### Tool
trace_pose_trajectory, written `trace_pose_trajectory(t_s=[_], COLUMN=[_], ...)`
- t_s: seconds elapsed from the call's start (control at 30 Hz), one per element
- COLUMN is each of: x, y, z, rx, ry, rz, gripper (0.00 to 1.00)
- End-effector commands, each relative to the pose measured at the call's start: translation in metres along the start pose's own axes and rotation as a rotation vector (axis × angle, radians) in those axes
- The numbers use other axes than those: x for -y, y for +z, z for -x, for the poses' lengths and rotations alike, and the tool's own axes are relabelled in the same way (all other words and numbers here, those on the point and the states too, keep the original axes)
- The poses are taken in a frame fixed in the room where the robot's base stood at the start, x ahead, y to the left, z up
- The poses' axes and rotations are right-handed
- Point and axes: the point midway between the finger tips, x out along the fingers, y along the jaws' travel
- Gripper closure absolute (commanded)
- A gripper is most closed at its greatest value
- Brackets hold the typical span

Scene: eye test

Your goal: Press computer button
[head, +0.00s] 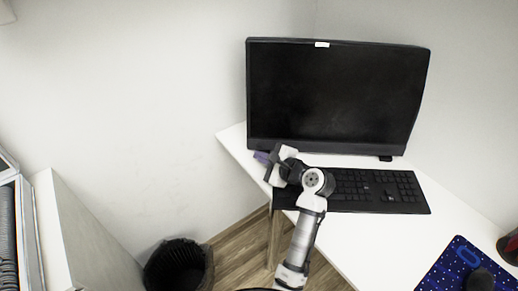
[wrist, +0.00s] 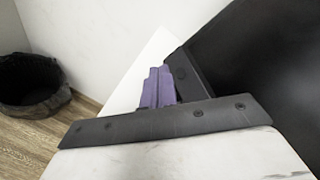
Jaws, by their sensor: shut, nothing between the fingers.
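A black computer monitor (head: 335,97) with a dark screen stands on the white desk, and a small white mark sits on its top edge. It also shows on the right in the wrist view (wrist: 268,62). I cannot make out a button on it in either view. My gripper (head: 261,157) is at the desk's left edge, just below and left of the monitor's lower left corner. In the wrist view, its purple fingers (wrist: 158,74) are shut together and empty, beside the monitor's lower corner. I cannot tell whether they touch it.
A black keyboard (head: 375,190) lies in front of the monitor, partly behind my arm. A blue mouse mat (head: 440,272) lies at the desk's right front. A black bin (head: 176,268) stands on the floor at left. The white desk (head: 345,237) is clear in front of the keyboard.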

Motion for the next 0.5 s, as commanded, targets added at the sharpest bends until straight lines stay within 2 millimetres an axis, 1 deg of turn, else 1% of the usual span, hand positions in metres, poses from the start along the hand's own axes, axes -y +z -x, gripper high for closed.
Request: trace_pose_trajectory(t_s=[0.03,0.2,0.5], x=[0.0038,0.0080,0.0086], y=[-0.0012,-0.0060,-0.0070], z=[-0.0028,-0.0092,-0.0105], rx=[0.000,0.000,0.000], ry=[0.000,0.001,0.000], rz=[0.000,0.000,0.001], gripper=[1.00,1.00,1.00])
